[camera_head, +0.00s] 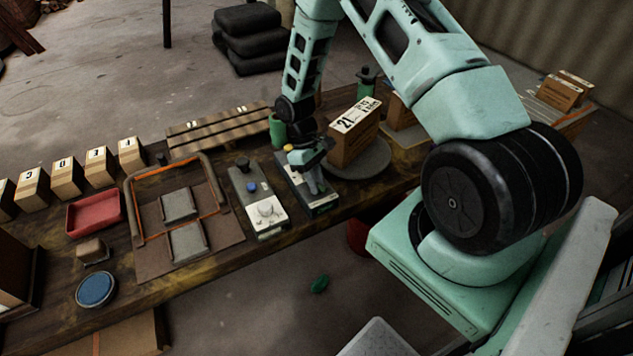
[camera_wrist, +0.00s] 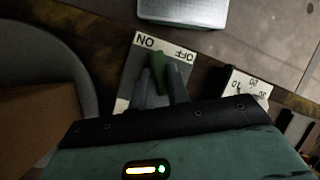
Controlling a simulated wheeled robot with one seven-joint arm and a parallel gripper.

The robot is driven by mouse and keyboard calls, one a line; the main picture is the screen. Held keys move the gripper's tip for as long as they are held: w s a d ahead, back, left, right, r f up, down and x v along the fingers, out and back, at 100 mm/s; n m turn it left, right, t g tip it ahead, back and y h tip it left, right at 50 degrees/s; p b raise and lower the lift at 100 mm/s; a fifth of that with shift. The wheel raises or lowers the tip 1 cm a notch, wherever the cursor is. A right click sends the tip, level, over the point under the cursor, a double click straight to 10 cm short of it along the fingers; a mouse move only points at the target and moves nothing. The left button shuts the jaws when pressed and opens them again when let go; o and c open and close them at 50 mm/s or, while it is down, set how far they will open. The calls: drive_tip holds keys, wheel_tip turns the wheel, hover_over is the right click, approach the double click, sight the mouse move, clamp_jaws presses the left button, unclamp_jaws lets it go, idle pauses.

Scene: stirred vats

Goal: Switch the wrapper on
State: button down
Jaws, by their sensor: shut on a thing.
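A switch box (camera_head: 322,208) with a pale label stands on the bench. In the wrist view its plate (camera_wrist: 125,88) carries ON at picture left and OFF at picture right, both upside down. A green lever (camera_wrist: 158,68) rises between the two words; I cannot tell clearly which side it is set to. My gripper (camera_head: 312,186) is down over this box, and in the wrist view my gripper (camera_wrist: 162,82) has a finger on each side of the lever, shut on it. The lever's base is partly hidden by the fingers.
A dial box (camera_head: 257,200) stands just left of the switch box. A carton (camera_head: 352,143) marked 21 sits on a round turntable (camera_head: 375,163) at right. An orange-edged frame (camera_head: 140,225), a red tray (camera_head: 92,214) and several small boxes (camera_head: 67,180) fill the bench's left.

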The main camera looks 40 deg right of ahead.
drive_tip(key=shift+a+n+h, duration=0.15)
drive_tip(key=shift+n+h, duration=0.35)
drive_tip(key=shift+n, duration=1)
drive_tip(key=c, duration=1.6)
unclamp_jaws()
drive_tip(key=shift+r, duration=0.1)
drive_tip(key=b+v, duration=0.1)
drive_tip(key=v, duration=0.7)
drive_tip(key=b+v, duration=0.2)
drive_tip(key=v, duration=0.7)
drive_tip(key=shift+a+r, duration=0.1)
drive_tip(key=shift+a, duration=0.1)
